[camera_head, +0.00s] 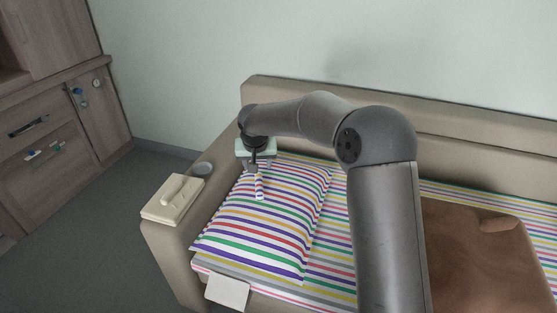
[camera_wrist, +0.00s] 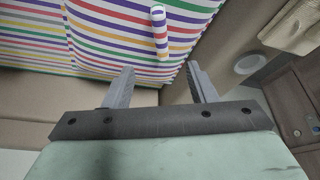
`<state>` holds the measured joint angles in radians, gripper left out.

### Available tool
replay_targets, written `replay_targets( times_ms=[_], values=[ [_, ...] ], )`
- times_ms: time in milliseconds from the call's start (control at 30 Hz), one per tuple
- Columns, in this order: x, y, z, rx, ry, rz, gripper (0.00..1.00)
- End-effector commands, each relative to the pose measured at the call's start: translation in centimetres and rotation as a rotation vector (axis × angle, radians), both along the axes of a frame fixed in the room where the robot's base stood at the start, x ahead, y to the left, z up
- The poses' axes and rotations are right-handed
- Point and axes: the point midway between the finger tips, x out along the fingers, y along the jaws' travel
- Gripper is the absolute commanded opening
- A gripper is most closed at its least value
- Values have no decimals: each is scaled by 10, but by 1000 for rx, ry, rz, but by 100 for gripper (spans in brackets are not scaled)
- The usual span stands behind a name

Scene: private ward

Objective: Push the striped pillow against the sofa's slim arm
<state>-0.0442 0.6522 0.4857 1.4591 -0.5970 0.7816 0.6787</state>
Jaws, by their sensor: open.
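The striped pillow (camera_head: 265,230) lies on the left end of the sofa seat. Its left edge is close alongside the slim beige sofa arm (camera_head: 178,235); I cannot tell whether they touch. A small striped peg-like grip (camera_head: 260,187) stands up from the pillow. My gripper (camera_head: 258,168) is over the pillow's back part, its fingers pointing down, open and empty. In the wrist view the pillow (camera_wrist: 100,35) fills the upper left and the grip (camera_wrist: 159,30) shows just beyond the gap between my open fingers (camera_wrist: 160,78). The sofa arm (camera_wrist: 235,45) is at the right there.
A brown blanket (camera_head: 475,255) covers the striped sheet at right. A white piece (camera_head: 228,291) hangs at the sofa front. The backrest (camera_head: 300,90) is behind my arm.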

Motion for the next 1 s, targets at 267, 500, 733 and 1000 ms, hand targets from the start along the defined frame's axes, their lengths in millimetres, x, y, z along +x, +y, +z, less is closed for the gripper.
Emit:
replay_targets(
  times_ms=[267,500,733,1000],
  values=[
    [1,-1,-1,1,2,-6,52],
    [10,-1,-27,1,6,-9,52],
    [28,0,-69,2,5,-9,52],
    [48,1,-118,3,5,-11,52]
  ],
)
